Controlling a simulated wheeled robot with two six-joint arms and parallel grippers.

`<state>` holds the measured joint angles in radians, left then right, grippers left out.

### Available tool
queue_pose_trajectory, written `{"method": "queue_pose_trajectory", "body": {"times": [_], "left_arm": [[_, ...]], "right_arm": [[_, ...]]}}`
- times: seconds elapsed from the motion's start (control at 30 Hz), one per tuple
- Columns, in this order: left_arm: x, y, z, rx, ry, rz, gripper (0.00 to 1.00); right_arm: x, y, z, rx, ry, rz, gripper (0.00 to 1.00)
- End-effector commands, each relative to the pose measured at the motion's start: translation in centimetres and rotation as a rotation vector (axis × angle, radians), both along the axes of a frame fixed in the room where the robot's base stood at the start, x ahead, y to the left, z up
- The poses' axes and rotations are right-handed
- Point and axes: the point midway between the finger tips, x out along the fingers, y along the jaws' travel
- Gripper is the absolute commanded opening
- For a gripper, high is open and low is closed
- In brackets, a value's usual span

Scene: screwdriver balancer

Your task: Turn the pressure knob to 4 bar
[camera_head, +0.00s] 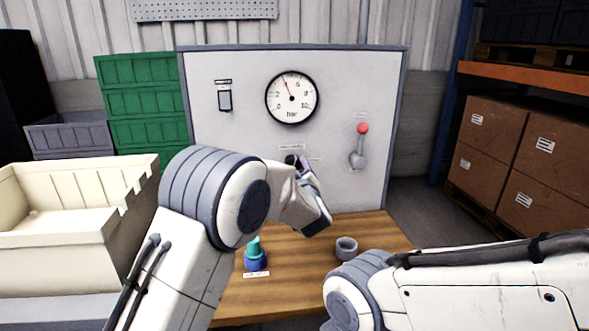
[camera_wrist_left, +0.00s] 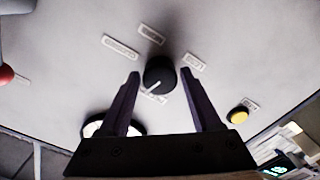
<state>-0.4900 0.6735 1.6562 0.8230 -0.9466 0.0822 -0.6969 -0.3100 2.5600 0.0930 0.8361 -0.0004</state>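The black pressure knob (camera_wrist_left: 160,75) with a white pointer line is on the grey panel (camera_head: 230,140). In the head view the knob (camera_head: 290,159) is partly hidden by my left gripper (camera_head: 302,163). In the left wrist view the fingers of my left gripper (camera_wrist_left: 160,77) stand open on either side of the knob, with a visible gap at each side. The round pressure gauge (camera_head: 291,97), marked in bar, has its red needle up and left of centre, near the 4 position. My right forearm shows at lower right, but its gripper is out of view.
A red-knobbed lever (camera_head: 362,129) is right of the knob and a dark switch (camera_head: 225,100) is at upper left. A yellow button (camera_wrist_left: 238,115) shows in the wrist view. A teal-and-blue part (camera_head: 255,256) and a grey ring (camera_head: 346,248) are on the wooden table (camera_head: 300,285).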

Motion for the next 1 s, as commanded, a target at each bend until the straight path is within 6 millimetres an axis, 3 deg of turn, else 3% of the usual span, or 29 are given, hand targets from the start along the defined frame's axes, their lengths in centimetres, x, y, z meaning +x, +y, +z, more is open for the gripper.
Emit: {"method": "queue_pose_trajectory", "body": {"times": [0.43, 0.8, 1.0], "left_arm": [[-0.6, -0.1, 0.0, -0.002, 0.0, 0.0, 0.84], [-7.3, -1.2, 0.0, -0.001, -0.001, -0.002, 0.84], [-9.8, -1.6, 0.0, -0.002, -0.001, -0.002, 0.84]], "right_arm": [[0.0, 0.0, -0.1, 0.0, 0.0, 0.0, 0.0], [0.0, 0.0, -0.8, 0.0, 0.0, 0.0, 0.0], [0.0, 0.0, -0.9, 0.0, 0.0, 0.0, 0.0]]}}
